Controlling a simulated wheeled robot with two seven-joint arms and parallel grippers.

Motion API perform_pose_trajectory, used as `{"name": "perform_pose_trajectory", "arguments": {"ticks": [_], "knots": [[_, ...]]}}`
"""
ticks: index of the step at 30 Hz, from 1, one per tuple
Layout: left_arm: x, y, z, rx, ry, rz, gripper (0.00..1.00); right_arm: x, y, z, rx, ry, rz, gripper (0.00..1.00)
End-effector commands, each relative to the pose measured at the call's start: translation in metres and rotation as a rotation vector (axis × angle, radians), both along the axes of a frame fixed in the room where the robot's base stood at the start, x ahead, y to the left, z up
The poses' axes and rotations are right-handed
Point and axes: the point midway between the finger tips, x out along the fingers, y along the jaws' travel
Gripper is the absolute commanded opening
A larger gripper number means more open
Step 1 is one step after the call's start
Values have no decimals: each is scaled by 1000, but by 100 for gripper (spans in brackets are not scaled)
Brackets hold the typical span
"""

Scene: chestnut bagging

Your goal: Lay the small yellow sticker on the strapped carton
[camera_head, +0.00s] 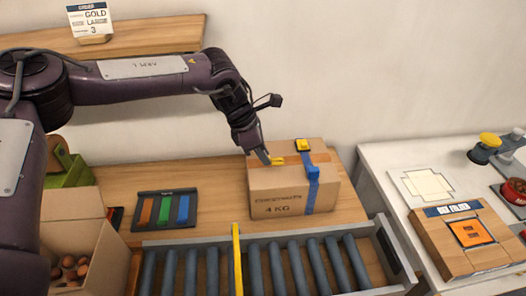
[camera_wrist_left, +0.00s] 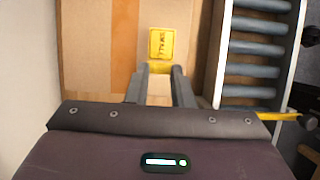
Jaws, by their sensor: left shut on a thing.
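The strapped carton (camera_head: 278,203) stands on the wooden table behind the roller conveyor, with a blue strap (camera_head: 313,189) around its right part and tan tape along its top. My left gripper (camera_head: 270,159) is over the left part of the carton's top, its fingers shut on the small yellow sticker (camera_head: 278,161). In the left wrist view the sticker (camera_wrist_left: 162,44) lies flat just beyond the fingertips (camera_wrist_left: 158,76), dark print on it, over cardboard beside the tape. I cannot tell whether it touches the carton. My right gripper is not in view.
A yellow and dark piece (camera_head: 303,145) sits at the strap's back end on the carton. A roller conveyor (camera_head: 217,241) with a yellow bar runs in front. A dark rack (camera_head: 166,210) with coloured strips lies left. An open box of chestnuts (camera_head: 97,254) stands front left.

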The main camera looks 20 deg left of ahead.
Motion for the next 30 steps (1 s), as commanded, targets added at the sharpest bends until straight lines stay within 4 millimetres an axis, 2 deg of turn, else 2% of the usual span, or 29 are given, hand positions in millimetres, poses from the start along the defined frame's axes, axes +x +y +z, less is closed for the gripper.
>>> {"name": "perform_pose_trajectory", "arguments": {"ticks": [1, 12, 15, 30], "knots": [[0, 0, -8, 1, 0, 0, 0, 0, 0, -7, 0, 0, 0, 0], [0, 0, -44, 1, 0, 0, 0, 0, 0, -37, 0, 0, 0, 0], [0, 0, -50, 1, 1, 1, 0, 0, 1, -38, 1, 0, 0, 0], [0, 0, -55, 0, 0, 1, 0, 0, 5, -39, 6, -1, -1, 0]]}}
